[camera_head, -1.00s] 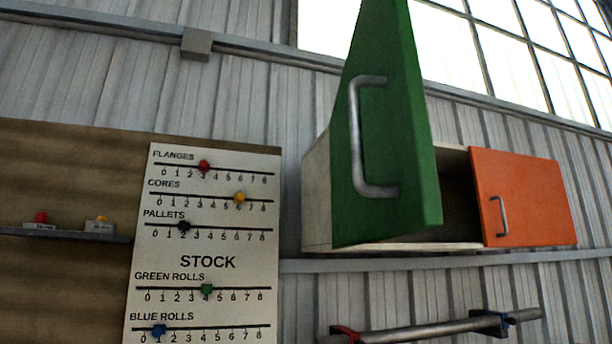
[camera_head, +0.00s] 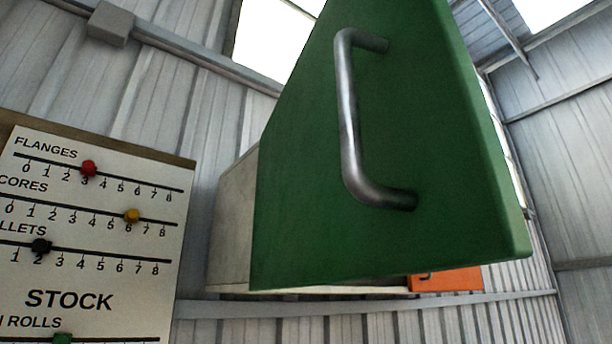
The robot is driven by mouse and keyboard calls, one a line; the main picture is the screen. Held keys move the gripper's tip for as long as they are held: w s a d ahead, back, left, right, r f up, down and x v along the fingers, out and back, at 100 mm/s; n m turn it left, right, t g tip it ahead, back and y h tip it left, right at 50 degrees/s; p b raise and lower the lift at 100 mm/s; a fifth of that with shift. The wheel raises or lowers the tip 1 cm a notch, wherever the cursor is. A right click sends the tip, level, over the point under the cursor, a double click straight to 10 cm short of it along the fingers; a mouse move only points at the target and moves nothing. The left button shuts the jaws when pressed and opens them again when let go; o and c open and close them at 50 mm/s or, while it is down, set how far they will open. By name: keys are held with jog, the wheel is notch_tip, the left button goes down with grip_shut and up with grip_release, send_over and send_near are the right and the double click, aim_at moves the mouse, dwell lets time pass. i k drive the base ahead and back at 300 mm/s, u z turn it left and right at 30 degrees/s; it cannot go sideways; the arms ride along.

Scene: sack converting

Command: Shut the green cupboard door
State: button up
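The green cupboard door (camera_head: 290,190) stands open, swung out from the wall cupboard toward me, and fills the middle of the view. Its grey metal bar handle (camera_head: 349,120) is on the face turned to me. The pale side of the cupboard box (camera_head: 232,220) shows to the left behind the door. The door hides most of the box and its opening. My gripper is not in view.
An orange door (camera_head: 450,279) shows partly below and behind the green door. A white stock board (camera_head: 95,230) with sliding coloured markers hangs at the left. Corrugated metal wall (camera_head: 200,110) lies behind, with another wall (camera_head: 572,150) at the right.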

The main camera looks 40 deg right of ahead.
aim_at(381, 156)
jog(key=u, duration=0.25)
jog(key=k, duration=1.3)
jog(key=z, duration=0.75)
jog(key=i, duration=0.3)
jog(key=u, duration=0.05)
